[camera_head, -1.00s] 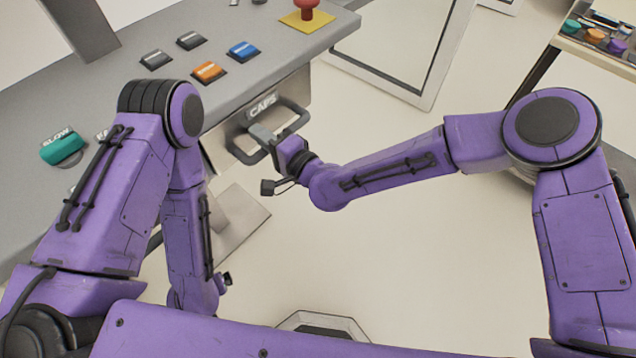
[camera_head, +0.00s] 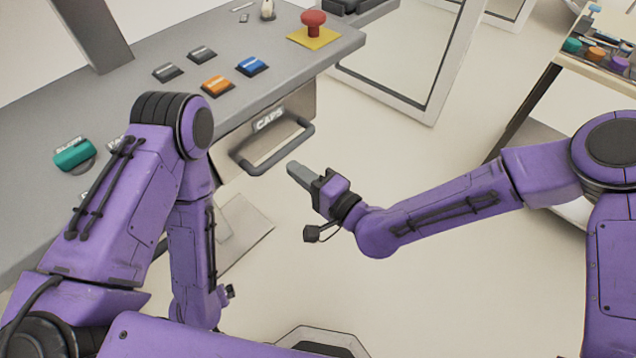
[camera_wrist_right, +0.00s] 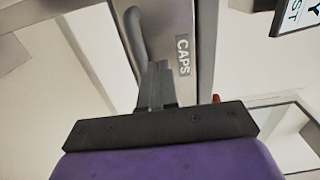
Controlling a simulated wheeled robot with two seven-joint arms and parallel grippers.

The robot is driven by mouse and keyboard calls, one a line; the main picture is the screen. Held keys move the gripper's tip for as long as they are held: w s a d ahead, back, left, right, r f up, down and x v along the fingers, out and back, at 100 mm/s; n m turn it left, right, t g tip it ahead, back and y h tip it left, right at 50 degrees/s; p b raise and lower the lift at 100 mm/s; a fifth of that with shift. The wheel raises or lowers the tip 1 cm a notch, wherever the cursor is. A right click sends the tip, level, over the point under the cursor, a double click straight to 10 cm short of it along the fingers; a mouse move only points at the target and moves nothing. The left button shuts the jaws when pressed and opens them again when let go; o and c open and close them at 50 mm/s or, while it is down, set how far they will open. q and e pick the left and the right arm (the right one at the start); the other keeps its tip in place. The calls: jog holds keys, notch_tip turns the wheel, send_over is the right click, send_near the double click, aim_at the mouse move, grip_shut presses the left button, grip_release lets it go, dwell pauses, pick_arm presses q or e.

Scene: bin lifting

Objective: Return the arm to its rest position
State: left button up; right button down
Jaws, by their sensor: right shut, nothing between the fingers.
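My right gripper (camera_head: 296,170) is shut and empty in the head view. It hangs in the air just right of the grey handle of the CAPS bin (camera_head: 266,125), apart from it. In the right wrist view the shut fingers (camera_wrist_right: 157,70) point toward the front of the CAPS bin (camera_wrist_right: 183,95), with the curved handle beside them at left. My left arm comes down at the left of the head view. Its gripper is hidden or too unclear to make out.
The grey console (camera_head: 120,85) holds orange, blue and grey buttons, a green knob (camera_head: 74,155) and a red mushroom button (camera_head: 313,22). A shelf cart (camera_head: 548,85) with coloured caps stands at the far right. The pale floor (camera_head: 330,255) below my right arm is clear.

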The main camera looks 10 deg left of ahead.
jog(key=s+d+f+g+h, duration=0.1)
jog(key=s+d+f+h, duration=0.35)
jog(key=d+f, duration=0.5)
jog(key=s+d+f+g+h, duration=0.1)
jog(key=s+d+f+h, duration=0.2)
jog(key=d+f+h, duration=0.5)
jog(key=s+d+f+g+h, duration=0.1)
jog(key=s+d+f+h, duration=0.1)
jog(key=s+d, duration=0.3)
jog(key=s+d+f+g+h, duration=0.2)
jog(key=s+d+f, duration=0.2)
jog(key=d, duration=0.6)
jog(key=s+d+f+g+h, duration=0.1)
jog(key=s+d+f+h, duration=0.1)
jog(key=s+d, duration=0.4)
jog(key=d+f, duration=0.1)
jog(key=d, duration=0.1)
jog(key=shift+d, duration=0.3)
